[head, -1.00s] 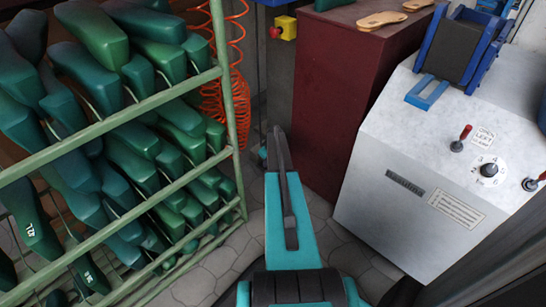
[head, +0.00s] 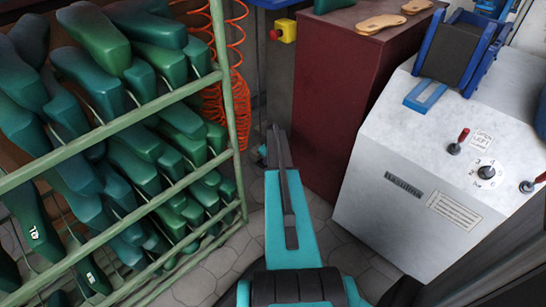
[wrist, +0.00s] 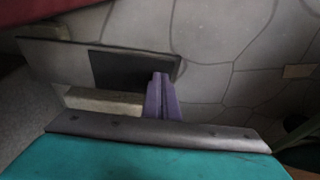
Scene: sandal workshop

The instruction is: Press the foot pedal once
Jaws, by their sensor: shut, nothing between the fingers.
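In the wrist view, a flat grey plate with a dark pad (wrist: 50,58), which looks like the foot pedal, lies low over the stone floor. A pale block (wrist: 100,102) shows just below it. My gripper (wrist: 160,78) has its two purplish fingers together, with nothing between them. The fingertips overlap the right part of the dark pad in the picture; I cannot tell whether they touch it. In the head view my arm hides the gripper, and I cannot make out the pedal there.
A green rack (head: 228,110) full of green shoe lasts stands on the left. A dark red cabinet (head: 345,90) with soles on top stands behind. A grey machine (head: 400,190) with knobs stands on the right. Orange coiled hose (head: 238,45) hangs at the back. Narrow stone floor (head: 215,268) lies between.

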